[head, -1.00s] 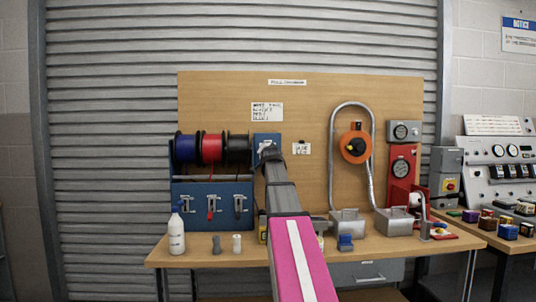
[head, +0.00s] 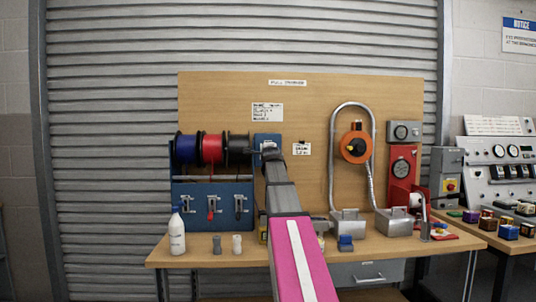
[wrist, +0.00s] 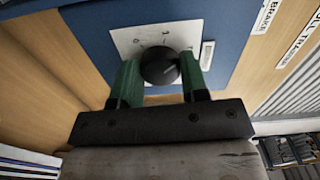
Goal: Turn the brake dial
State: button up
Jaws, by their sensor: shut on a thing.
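The brake dial is a round black knob (wrist: 159,66) on a pale square plate (wrist: 125,40), fixed to a blue panel (wrist: 225,50). My gripper (wrist: 158,74) has its two green fingers on either side of the knob and is shut on it. A label reading BRAKE (wrist: 264,17) is beside the panel in the wrist view. In the head view the blue panel (head: 261,138) shows at the right of the cable reels, with my gripper (head: 268,150) at it. My arm and gripper hide the knob there.
Blue, red and black reels (head: 211,148) sit on a blue rack (head: 212,192) left of the panel. The bench (head: 205,262) holds a white bottle (head: 177,232), small cylinders and metal boxes (head: 348,222). An orange round device (head: 366,148) hangs on the board inside a conduit loop.

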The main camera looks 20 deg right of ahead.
jog(key=shift+m, duration=1.1)
jog(key=o, duration=0.9)
jog(key=shift+s, duration=0.1)
jog(key=v, duration=1)
jog(key=shift+s+a, duration=0.1)
jog(key=shift+s, duration=0.2)
